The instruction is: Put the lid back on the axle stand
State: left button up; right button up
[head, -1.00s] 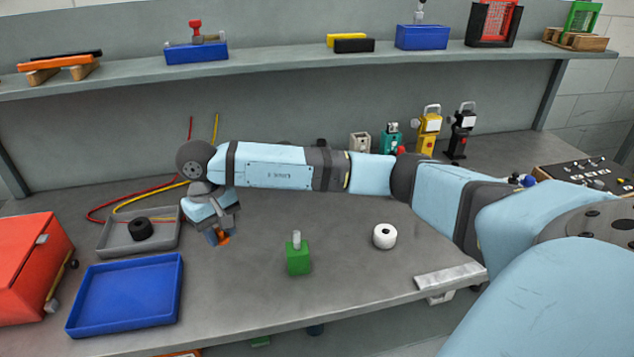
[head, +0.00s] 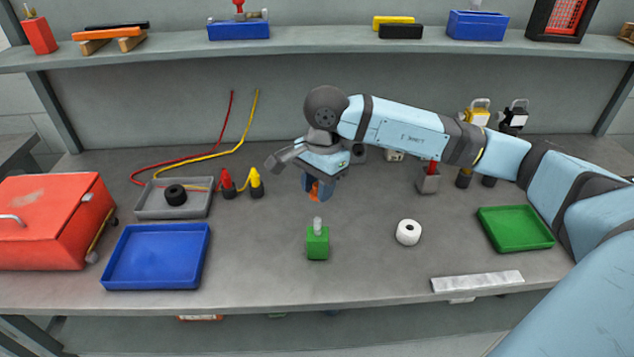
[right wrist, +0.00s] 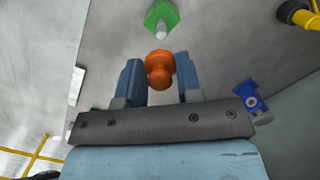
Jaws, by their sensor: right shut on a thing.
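The axle stand appears to be the green block (head: 317,244) with a pale upright peg, standing on the bench near its front edge. It also shows at the top of the right wrist view (right wrist: 160,17). My right gripper (head: 318,188) is above the bench, behind the green block in the head view. It is shut on a small orange knobbed piece (right wrist: 159,69), apparently the lid, which sits between the two blue fingers. The orange piece is apart from the peg. My left gripper is not in view.
A white roll (head: 408,232) stands right of the block. A blue tray (head: 156,285) and a red box (head: 50,240) are at left, a grey tray (head: 150,212) behind. A green tray (head: 515,229) and a pale bar (head: 477,281) are at right. Bench around the block is clear.

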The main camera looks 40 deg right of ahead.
aim_at(317, 219)
jog(key=shift+f+b, duration=0.45)
jog(key=shift+f, duration=0.8)
notch_tip(317, 219, down, 3)
jog(key=shift+f+b, duration=0.15)
jog(key=shift+b, duration=0.95)
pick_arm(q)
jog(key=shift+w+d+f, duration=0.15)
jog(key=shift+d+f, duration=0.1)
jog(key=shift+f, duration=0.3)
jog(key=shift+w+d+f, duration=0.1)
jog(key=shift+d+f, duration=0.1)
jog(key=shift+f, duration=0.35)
pick_arm(e)
jog(key=shift+f, duration=0.25)
pick_arm(q)
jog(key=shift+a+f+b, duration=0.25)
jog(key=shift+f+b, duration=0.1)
jog(key=shift+b, duration=0.1)
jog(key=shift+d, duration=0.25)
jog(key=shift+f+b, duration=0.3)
jog(key=shift+b, duration=0.05)
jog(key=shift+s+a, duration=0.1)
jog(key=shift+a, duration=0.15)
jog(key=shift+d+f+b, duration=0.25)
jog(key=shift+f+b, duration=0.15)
pick_arm(e)
jog(key=shift+f, duration=0.15)
